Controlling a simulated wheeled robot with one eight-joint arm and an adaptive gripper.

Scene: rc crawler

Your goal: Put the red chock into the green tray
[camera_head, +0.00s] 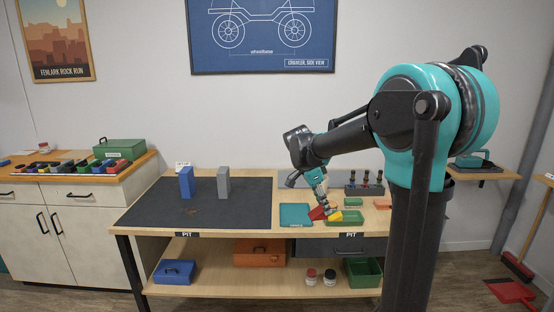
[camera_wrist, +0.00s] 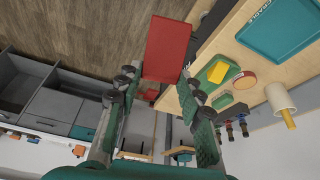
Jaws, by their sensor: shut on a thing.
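My gripper (camera_head: 322,205) is shut on the red chock (camera_head: 316,213), held over the bench near the teal tray and the green tray. In the wrist view the red chock (camera_wrist: 167,48) sticks out beyond the fingertips of my gripper (camera_wrist: 157,78). The green tray (camera_head: 352,220) lies just right of the chock in the head view, with a yellow block (camera_head: 336,216) in it. The green tray also shows in the wrist view (camera_wrist: 207,85), right of the chock and apart from it in that picture. The exact height of the chock is hard to tell.
A teal tray marked CRADLE (camera_wrist: 275,33) lies left of the green tray on the bench. A rack with several tools (camera_head: 364,188) stands behind. A dark mat (camera_head: 150,205) with a blue block (camera_head: 186,183) and a grey block (camera_head: 223,183) covers the bench's left side.

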